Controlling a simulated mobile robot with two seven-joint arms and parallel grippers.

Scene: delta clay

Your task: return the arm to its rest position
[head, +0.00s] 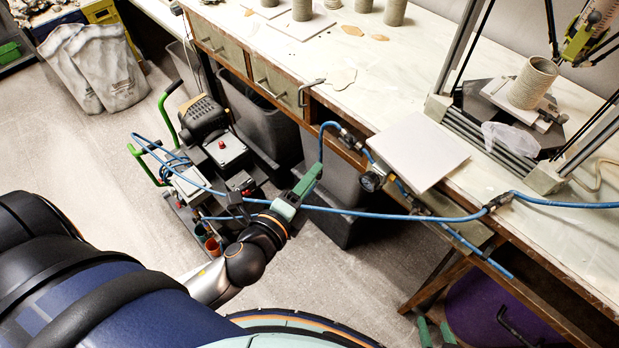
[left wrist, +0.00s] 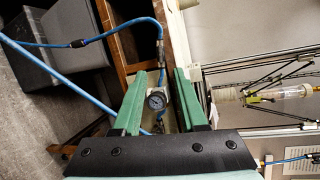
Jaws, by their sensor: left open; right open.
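My left gripper (head: 315,171) reaches out from the lower left in the head view, over the floor in front of the workbench. It is seen almost edge-on there. In the left wrist view its two green fingers (left wrist: 161,78) stand apart with nothing held between them. A pressure gauge (left wrist: 157,100) shows in the gap, behind the fingers.
The workbench (head: 400,80) runs along the right, with a white square tile (head: 418,150) near its edge. A blue hose (head: 400,215) passes close to my left gripper. A compressor (head: 203,120) and dark bins (head: 262,120) stand nearby. Floor (head: 100,150) is clear at left.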

